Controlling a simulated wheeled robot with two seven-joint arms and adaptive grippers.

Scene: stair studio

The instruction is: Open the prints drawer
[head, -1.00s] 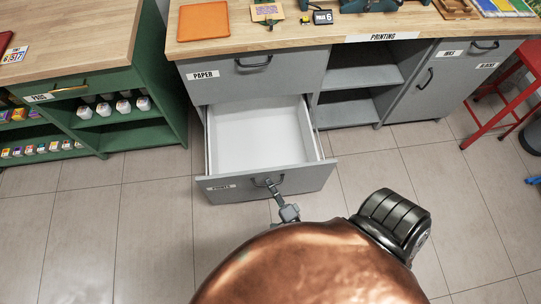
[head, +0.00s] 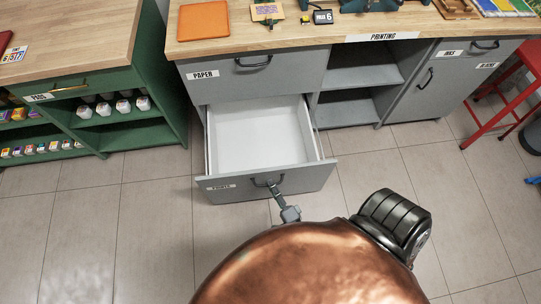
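The prints drawer (head: 262,138) is the lower grey drawer under the wooden counter. It is pulled well out, and its white inside looks empty. Its front (head: 225,193) carries a small label and a dark handle (head: 258,184). My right gripper (head: 274,188) reaches up to this handle from below. Its narrow fingers look closed together on the handle, though the contact is small in the picture. My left gripper is not in view.
The paper drawer (head: 290,76) above is shut. Open grey shelves (head: 345,105) and a grey cabinet door (head: 420,95) are to the right. A green shelf unit (head: 150,135) stands left and a red stool (head: 480,130) right. The tiled floor (head: 130,225) is clear.

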